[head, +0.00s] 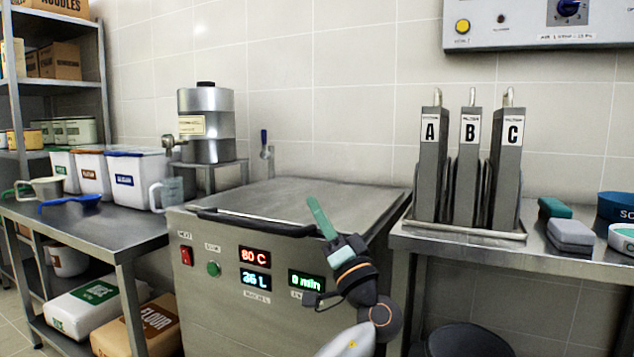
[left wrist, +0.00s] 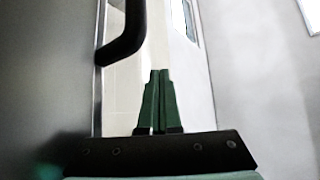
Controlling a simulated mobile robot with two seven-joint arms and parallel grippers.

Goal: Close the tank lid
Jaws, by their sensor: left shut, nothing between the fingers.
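The tank (head: 225,290) is a large steel box with lit displays on its front. Its metal lid (head: 300,195) lies flat over the top, and I see no open gap along the front edge. A long black handle (head: 255,220) runs along the lid's front edge; part of it shows in the left wrist view (left wrist: 126,45). My left gripper (head: 314,205) has green fingers and is shut and empty, near the right end of the handle. Its fingers also show together in the left wrist view (left wrist: 158,75). Whether they touch the lid is unclear. My right gripper is not in view.
A side table (head: 115,232) with tubs and a blue scoop (head: 72,203) stands at left. A steel urn (head: 206,125) stands behind the tank. At right, a counter (head: 455,242) holds upright plates marked A, B and C (head: 468,165). A control box (head: 535,22) hangs above.

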